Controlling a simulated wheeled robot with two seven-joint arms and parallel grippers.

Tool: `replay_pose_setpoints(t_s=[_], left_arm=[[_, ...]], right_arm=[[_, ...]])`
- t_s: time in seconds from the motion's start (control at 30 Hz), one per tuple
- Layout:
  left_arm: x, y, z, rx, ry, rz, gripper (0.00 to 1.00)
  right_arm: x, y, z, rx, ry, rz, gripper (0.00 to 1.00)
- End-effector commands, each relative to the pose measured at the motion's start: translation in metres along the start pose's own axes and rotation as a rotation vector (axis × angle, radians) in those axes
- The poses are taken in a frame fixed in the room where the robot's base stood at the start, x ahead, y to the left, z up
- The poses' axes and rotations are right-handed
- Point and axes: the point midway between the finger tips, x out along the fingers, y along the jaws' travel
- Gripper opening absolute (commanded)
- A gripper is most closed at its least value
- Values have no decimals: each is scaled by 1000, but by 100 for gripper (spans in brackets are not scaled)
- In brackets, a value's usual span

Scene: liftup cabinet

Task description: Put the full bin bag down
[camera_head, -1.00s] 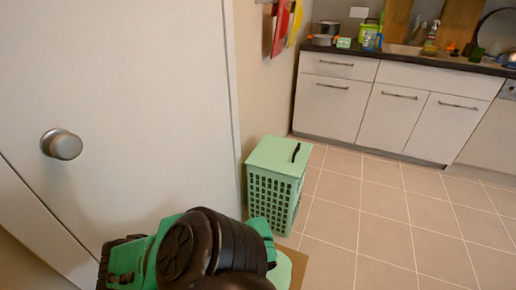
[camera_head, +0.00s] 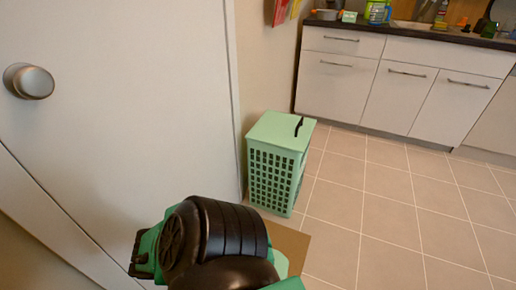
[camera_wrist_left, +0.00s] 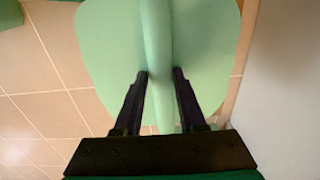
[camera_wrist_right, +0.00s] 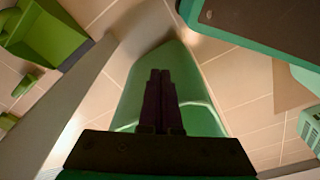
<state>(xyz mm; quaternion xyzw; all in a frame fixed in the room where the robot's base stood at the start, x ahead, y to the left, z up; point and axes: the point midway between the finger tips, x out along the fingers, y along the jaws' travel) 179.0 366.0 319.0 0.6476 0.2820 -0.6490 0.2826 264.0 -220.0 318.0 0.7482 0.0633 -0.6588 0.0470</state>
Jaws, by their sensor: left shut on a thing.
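The full bin bag looks to be the pale green rounded thing (camera_wrist_left: 105,45) in the left wrist view, with a raised ridge down its middle. My left gripper (camera_wrist_left: 160,75) is shut on that ridge, one dark finger on each side. In the head view only a small pale green part (camera_head: 281,263) shows beside my left arm, which hides the rest and the left fingers. My right gripper (camera_wrist_right: 160,78) shows in its wrist view with its fingers together, in front of a green surface I cannot identify. It is out of the head view.
A pale green slotted basket (camera_head: 270,180) with a flat lid stands by the wall. A brown mat (camera_head: 290,240) lies in front of it. A white door (camera_head: 120,110) with a round knob (camera_head: 30,82) is at left. Kitchen cabinets (camera_head: 400,95) stand behind. The tiled floor (camera_head: 390,205) at right is clear.

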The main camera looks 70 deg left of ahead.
Motion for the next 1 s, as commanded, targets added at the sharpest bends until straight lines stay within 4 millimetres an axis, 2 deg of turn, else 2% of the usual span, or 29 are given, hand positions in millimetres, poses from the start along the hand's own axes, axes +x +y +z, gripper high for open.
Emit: replay_pose_setpoints(t_s=[0.03, 0.1, 0.43, 0.47, 0.5, 0.53, 0.93, 1.0], left_arm=[[9, 0, -1, 1, 1, 0, 0], [12, 0, -1, 1, 2, 0, 0], [13, 0, -1, 0, 2, 0, 0], [14, 0, 0, 0, 0, 0, 47], [14, 0, 0, 0, 0, 0, 63], [14, 0, 0, 0, 0, 0, 70], [8, 0, 0, 1, 0, 0, 70], [1, 0, 0, 1, 0, 0, 70]], right_arm=[[-3, -2, -4, -1, 4, -4, 0], [-10, -3, -7, -2, 4, -6, 0], [-14, -4, -9, -3, 5, -8, 0], [-14, -4, -9, -3, 6, -8, 0], [-14, -4, -9, -3, 5, -8, 0], [-14, -4, -9, -3, 5, -8, 0], [-15, -4, -10, -3, 9, -8, 0], [-6, -1, -1, -1, -5, -3, 0]])
